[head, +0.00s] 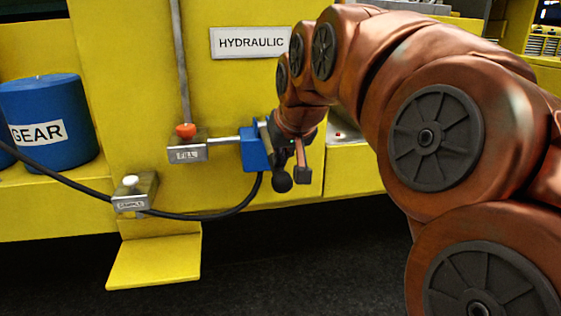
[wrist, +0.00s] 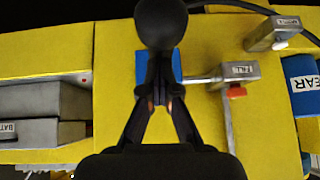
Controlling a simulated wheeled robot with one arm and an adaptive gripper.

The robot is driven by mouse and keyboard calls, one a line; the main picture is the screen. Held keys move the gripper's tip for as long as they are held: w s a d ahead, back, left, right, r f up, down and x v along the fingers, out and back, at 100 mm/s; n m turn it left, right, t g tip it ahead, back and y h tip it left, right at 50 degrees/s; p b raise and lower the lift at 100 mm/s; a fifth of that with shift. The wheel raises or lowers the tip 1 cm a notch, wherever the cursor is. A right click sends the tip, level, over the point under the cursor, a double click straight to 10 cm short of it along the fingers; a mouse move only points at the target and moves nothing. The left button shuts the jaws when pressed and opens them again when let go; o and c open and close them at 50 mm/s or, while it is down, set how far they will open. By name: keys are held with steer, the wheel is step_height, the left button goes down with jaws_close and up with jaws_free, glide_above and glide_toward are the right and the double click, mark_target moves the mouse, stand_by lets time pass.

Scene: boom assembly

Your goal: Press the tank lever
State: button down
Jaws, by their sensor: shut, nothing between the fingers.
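The tank lever is a black ball-ended handle on a blue valve block (head: 256,147), below the HYDRAULIC label. Its round knob (head: 281,181) hangs low beside my gripper (head: 301,165) in the head view. In the wrist view the knob (wrist: 161,22) is large at the top centre, with the blue block (wrist: 142,68) behind. My gripper (wrist: 159,95) points at the valve with its fingers together and empty. The fingers overlap the lever's shaft in the wrist view; I cannot tell whether they touch it.
A FILL block (head: 187,150) with a red button joins the valve by a rod. A SAMPLE block (head: 134,192) with a black hose sits lower left. A blue GEAR tank (head: 52,122) stands left. A yellow ledge (head: 154,260) juts out below. Dark floor lies beneath.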

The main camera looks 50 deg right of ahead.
steer(key=shift+s+a+f, duration=0.15)
steer(key=shift+f, duration=0.85)
steer(key=shift+g, duration=0.3)
steer(key=r, duration=0.4)
steer(key=s+r, duration=0.1)
steer(key=r, duration=0.1)
steer(key=shift+d+p, duration=0.25)
steer(key=shift+p, duration=0.15)
steer(key=v, duration=0.9)
steer(key=shift+r, duration=0.4)
steer(key=shift+d, duration=0.1)
